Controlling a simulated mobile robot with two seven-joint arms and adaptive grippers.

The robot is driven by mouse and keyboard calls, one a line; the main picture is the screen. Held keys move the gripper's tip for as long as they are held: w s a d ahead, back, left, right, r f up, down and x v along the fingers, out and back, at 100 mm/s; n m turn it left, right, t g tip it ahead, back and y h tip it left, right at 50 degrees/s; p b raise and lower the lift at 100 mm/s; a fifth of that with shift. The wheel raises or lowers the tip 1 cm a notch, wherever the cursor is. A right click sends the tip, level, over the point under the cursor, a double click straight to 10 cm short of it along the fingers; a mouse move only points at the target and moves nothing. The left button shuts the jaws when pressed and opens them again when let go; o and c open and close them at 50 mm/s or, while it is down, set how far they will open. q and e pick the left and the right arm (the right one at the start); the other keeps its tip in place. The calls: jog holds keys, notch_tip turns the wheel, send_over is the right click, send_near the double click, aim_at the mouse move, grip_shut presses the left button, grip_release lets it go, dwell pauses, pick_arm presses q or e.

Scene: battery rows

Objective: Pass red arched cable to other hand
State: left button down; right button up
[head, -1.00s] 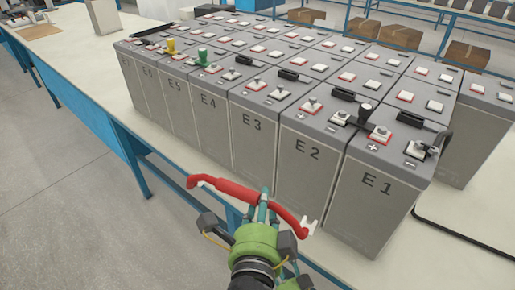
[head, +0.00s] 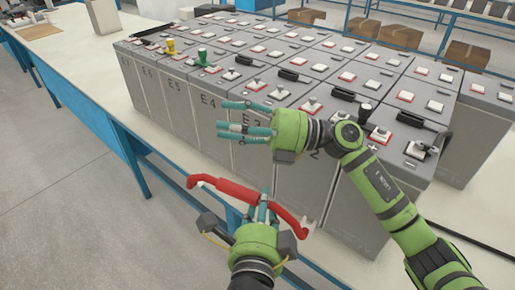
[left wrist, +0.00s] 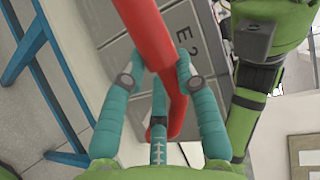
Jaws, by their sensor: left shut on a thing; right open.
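The red arched cable (head: 225,187) is held in front of the battery row in the head view, with a pale connector at its right end. My left gripper (head: 264,208) is shut on it near the middle. In the left wrist view, the cable (left wrist: 147,35) passes between the teal fingers (left wrist: 155,90). My right gripper (head: 232,117) is open and empty, in front of batteries E3 and E4, above and slightly left of my left gripper. Its teal fingers point left and do not touch the cable.
Grey batteries (head: 298,195) stand in rows on the long bench (head: 78,70), with terminals and black links on top. Open floor (head: 50,180) lies at left.

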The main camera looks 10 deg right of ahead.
pick_arm(q)
jog(key=shift+r, duration=0.15)
pick_arm(e)
jog(key=s+a+n+g+h, duration=0.3)
jog(key=s+n+g+h, duration=0.2)
jog(key=s+n, duration=0.15)
jog(key=n+t+h, duration=0.2)
jog(key=n+h, duration=0.3)
jog(key=h, duration=0.4)
send_near(231, 192)
jog(key=shift+s+a+r, duration=0.4)
jog(key=shift+s+r, duration=0.05)
jog(key=shift+r, duration=0.3)
jog(key=shift+t+h, duration=0.3)
jog(key=shift+t, duration=0.1)
jog(key=x, duration=1.1)
jog(key=shift+w+d+f, duration=0.1)
jog(key=shift+d+f, duration=0.2)
jog(key=shift+f, duration=0.1)
